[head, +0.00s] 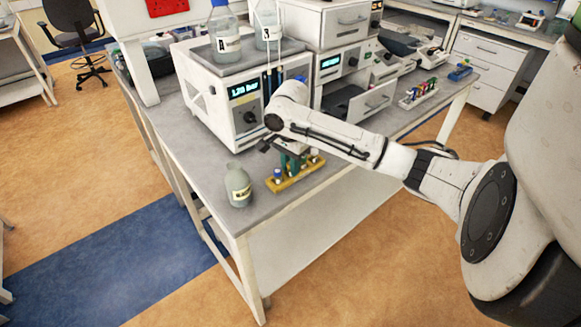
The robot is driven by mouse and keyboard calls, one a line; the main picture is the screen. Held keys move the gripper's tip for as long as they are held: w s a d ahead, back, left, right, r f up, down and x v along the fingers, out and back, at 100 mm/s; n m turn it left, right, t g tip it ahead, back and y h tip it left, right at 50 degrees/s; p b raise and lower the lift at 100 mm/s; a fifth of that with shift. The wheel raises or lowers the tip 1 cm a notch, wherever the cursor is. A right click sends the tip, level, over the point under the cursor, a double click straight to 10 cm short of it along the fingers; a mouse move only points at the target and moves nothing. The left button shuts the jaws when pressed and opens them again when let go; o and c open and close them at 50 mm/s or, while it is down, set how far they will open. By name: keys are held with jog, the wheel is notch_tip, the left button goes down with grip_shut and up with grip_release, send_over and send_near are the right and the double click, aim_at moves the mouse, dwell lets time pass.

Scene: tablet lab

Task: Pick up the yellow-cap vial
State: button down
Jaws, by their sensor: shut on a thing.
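A yellow rack (284,184) holding several small vials stands near the front edge of the grey bench. A blue-capped vial (277,174) is at its left end, and a pale vial (315,156) is at its right end. Dark green vials (294,165) are in the middle, right under my gripper. My gripper (287,153) points down over the middle of the rack and is shut on a vial there. Its jaws and wrist hide that vial's cap, so I cannot tell the cap's colour or whether the vial is clear of the rack.
A labelled bottle (238,187) stands left of the rack near the bench's corner. A white instrument (222,98) with a display and bottles on top stands close behind my gripper. Another vial rack (419,94) is farther right.

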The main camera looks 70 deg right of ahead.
jog(key=shift+r, duration=0.5)
jog(key=s+r, duration=1.2)
jog(key=s, duration=0.2)
jog(key=shift+a, duration=0.4)
